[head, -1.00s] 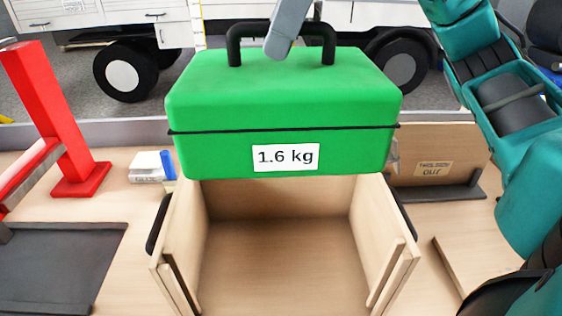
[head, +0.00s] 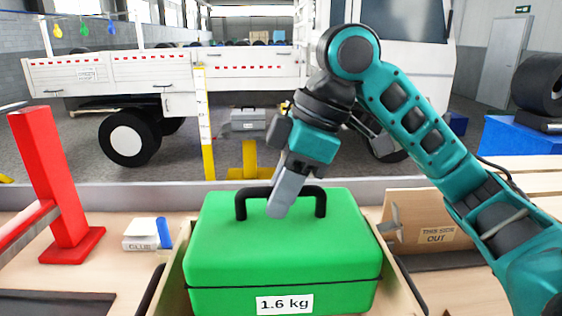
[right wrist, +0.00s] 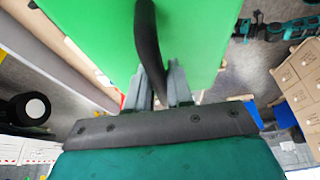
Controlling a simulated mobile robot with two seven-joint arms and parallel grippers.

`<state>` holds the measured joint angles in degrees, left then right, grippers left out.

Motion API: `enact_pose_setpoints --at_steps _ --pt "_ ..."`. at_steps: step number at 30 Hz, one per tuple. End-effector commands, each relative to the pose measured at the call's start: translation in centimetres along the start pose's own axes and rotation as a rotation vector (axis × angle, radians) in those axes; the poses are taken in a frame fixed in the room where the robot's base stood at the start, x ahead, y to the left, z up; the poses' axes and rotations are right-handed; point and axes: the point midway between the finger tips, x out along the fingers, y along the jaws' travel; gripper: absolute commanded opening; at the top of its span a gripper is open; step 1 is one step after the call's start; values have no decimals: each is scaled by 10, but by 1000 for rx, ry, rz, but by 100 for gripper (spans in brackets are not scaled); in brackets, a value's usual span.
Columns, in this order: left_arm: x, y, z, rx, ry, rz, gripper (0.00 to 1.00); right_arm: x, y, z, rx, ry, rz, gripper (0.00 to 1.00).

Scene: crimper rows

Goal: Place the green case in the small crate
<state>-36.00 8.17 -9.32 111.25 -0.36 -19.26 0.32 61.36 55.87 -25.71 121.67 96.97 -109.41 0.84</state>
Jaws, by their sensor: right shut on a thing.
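The green case (head: 285,235), with a black handle and a "1.6 kg" label, is upright between the side walls of the small wooden crate (head: 172,285). The case hides the crate's back and inside, so I cannot tell whether it rests on the crate floor. My right gripper (head: 280,205) is shut on the case's black handle from above. In the right wrist view the fingers (right wrist: 160,88) hold the dark handle (right wrist: 148,40), with the green case (right wrist: 95,30) beyond. My left gripper is not in view.
A red post (head: 50,180) stands at the left, with a small white box (head: 142,233) and a blue item beside it. A cardboard panel marked "THIS SIDE OUT" (head: 415,215) stands right of the crate. A white truck (head: 250,70) is behind the bench.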

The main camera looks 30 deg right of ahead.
Motion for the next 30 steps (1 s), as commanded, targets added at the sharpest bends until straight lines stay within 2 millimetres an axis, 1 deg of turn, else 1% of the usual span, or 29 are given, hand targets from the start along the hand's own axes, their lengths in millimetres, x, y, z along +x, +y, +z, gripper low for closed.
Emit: enact_pose_setpoints --at_steps 1,3,9,13,18,23,26,30 --pt "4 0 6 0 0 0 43 12 0 5 2 5 2 0" --pt "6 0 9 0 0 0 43 26 0 11 1 6 2 0" --pt "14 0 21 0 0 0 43 65 0 27 0 5 2 0" --pt "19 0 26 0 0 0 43 87 0 36 1 5 3 0" --pt "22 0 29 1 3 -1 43 103 1 42 -1 8 5 0" --pt "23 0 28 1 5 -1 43 108 1 44 -1 9 6 0" --pt "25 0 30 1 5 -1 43 114 1 47 -1 7 5 0" --pt "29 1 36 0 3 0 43 131 1 54 -1 6 4 0"
